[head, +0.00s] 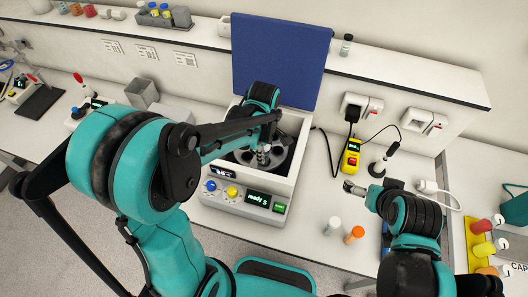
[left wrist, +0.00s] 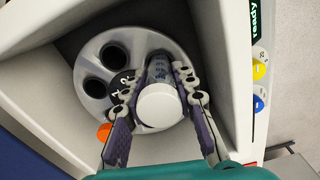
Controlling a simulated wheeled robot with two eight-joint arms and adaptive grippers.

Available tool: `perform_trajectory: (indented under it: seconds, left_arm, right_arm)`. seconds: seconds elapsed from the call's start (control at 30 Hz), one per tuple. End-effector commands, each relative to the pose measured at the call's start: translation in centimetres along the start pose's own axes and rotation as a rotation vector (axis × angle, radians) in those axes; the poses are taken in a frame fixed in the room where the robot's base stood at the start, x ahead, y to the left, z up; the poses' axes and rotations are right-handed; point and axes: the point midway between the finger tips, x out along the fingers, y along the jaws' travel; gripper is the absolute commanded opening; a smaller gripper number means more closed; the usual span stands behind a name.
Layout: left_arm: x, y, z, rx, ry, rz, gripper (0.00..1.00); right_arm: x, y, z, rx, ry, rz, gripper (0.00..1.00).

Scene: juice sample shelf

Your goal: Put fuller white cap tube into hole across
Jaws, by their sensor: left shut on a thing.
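My left gripper (head: 262,148) is inside the open centrifuge chamber, above the grey rotor (head: 287,155). In the left wrist view it is shut on a white cap tube (left wrist: 158,106), with a finger on each side. The clear tube body runs away from the camera toward the rotor (left wrist: 92,58). I cannot tell whether its lower end is in a hole. Two dark empty holes (left wrist: 115,53) (left wrist: 96,88) show. An orange cap (left wrist: 104,132) is partly hidden by a finger. Another white cap tube (head: 333,225) stands on the table. My right gripper (head: 353,187) is above the table; its jaw opening is unclear.
The blue centrifuge lid (head: 278,55) stands open behind the chamber. An orange cap tube (head: 354,235) stands on the table to the right. A yellow meter (head: 351,158) and its cable lie near the wall. A shelf (head: 400,75) runs along the back.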

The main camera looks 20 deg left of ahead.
Motion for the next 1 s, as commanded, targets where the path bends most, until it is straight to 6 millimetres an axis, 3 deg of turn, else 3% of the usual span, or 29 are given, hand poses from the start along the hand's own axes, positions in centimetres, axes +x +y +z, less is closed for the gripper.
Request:
perform_trajectory:
  seconds: [0.5, 0.83, 0.87, 0.9, 0.93, 1.0]
  left_arm:
    - [-2.3, 0.0, 0.0, 0.0, 0.0, 0.0, 0.0]
    - [-2.5, 0.0, 0.0, 0.0, 0.0, 0.0, 0.0]
    - [-2.5, 0.0, 0.0, 0.0, 0.0, 0.0, 0.35]
    - [-2.5, 0.0, 0.0, 0.0, 0.0, 0.0, 0.45]
    - [-2.5, 0.0, 0.0, 0.0, 0.0, 0.0, 0.51]
    - [-2.5, 0.0, 0.0, 0.0, 0.0, 0.0, 0.51]
  right_arm:
    - [-1.4, 0.0, -1.0, 0.0, 0.0, 0.0, 1.0]
    - [-1.5, 0.0, -1.1, 0.0, 0.0, 0.0, 1.0]
    - [-1.5, 0.0, -1.1, 0.0, 0.0, 0.0, 1.0]
    - [-1.5, 0.0, -1.1, 0.0, 0.0, 0.0, 1.0]
    - [-1.5, 0.0, -1.1, 0.0, 0.0, 0.0, 1.0]
    - [-1.5, 0.0, -1.1, 0.0, 0.0, 0.0, 1.0]
